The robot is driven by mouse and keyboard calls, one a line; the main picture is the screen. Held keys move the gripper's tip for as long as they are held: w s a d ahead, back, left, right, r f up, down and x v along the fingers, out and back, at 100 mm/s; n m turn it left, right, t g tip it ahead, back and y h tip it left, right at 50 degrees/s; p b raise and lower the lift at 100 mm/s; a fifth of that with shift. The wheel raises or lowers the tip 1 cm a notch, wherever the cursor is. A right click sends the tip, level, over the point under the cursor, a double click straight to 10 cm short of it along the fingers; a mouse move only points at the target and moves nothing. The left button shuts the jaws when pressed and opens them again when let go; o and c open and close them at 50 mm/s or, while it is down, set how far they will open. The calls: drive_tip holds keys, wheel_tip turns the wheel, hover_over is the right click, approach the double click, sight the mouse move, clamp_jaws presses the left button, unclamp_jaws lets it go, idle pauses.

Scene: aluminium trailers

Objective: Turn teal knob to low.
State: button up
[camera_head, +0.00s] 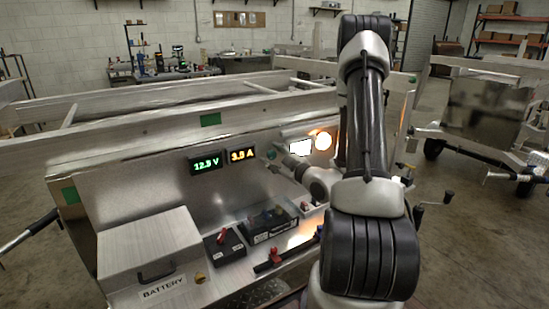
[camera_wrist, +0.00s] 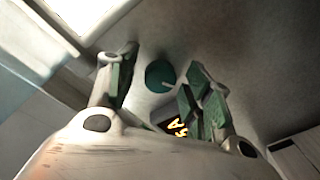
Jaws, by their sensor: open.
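The teal knob (camera_wrist: 160,76) is a round disc on the grey metal panel. In the wrist view it sits between the spread fingers of my gripper (camera_wrist: 161,62), apart from both. A short pale pointer mark on it points to the lower right of that view. In the head view a small part of the knob (camera_head: 271,154) shows to the right of the amber display, beside my gripper (camera_head: 283,164). My gripper is open and empty, facing the panel. No low marking is readable. I cannot tell the exact gap between the fingertips and the panel.
A green voltage display (camera_head: 205,164) and an amber current display (camera_head: 242,155) are left of the knob. Below are a battery box (camera_head: 150,250) and black switch boxes (camera_head: 268,225).

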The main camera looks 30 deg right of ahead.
drive_tip(key=shift+c, duration=0.2)
drive_tip(key=c, duration=1)
